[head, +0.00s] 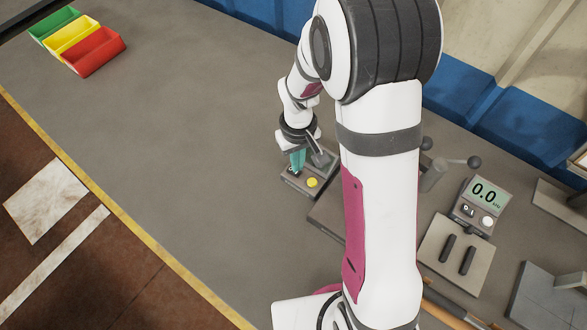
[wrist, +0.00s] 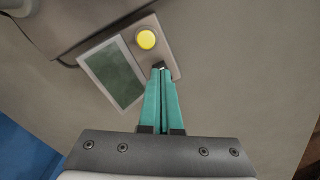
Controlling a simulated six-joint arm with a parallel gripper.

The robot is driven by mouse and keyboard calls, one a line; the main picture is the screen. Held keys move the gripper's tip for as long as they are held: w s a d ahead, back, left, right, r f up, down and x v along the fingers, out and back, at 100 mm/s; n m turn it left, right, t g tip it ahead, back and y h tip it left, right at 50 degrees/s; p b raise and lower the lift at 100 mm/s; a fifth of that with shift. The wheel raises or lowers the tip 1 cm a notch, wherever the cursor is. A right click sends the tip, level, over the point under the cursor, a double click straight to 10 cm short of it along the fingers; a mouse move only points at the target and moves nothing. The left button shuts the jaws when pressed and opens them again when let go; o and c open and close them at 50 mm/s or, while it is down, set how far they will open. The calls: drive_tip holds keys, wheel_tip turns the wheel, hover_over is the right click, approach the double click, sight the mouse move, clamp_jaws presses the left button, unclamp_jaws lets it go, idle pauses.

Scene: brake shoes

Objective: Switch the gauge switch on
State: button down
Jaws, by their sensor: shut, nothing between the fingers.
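The gauge box (head: 300,186) sits on the grey bench, partly hidden by my wrist. It has a yellow button (head: 312,182) and, in the wrist view, a dark green blank screen (wrist: 115,75) beside the yellow button (wrist: 146,39). The gauge switch (wrist: 159,66) is a small dark part near the box's edge, mostly covered by my fingertips. My gripper (head: 294,168) has teal fingers, shut with nothing between them. In the wrist view the fingertips (wrist: 160,70) are at the switch; whether they touch it I cannot tell.
Another gauge with a lit display (head: 484,192) reading 0.0 stands at the right, near a plate with two dark bars (head: 457,262). Green, yellow and red bins (head: 93,52) stand at the far left. The bench left of my gripper is clear.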

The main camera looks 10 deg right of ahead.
drive_tip(key=shift+f, duration=0.9)
idle(0.8)
wheel_tip(320, 180, up, 6)
drive_tip(key=shift+r, duration=0.5)
idle(0.3)
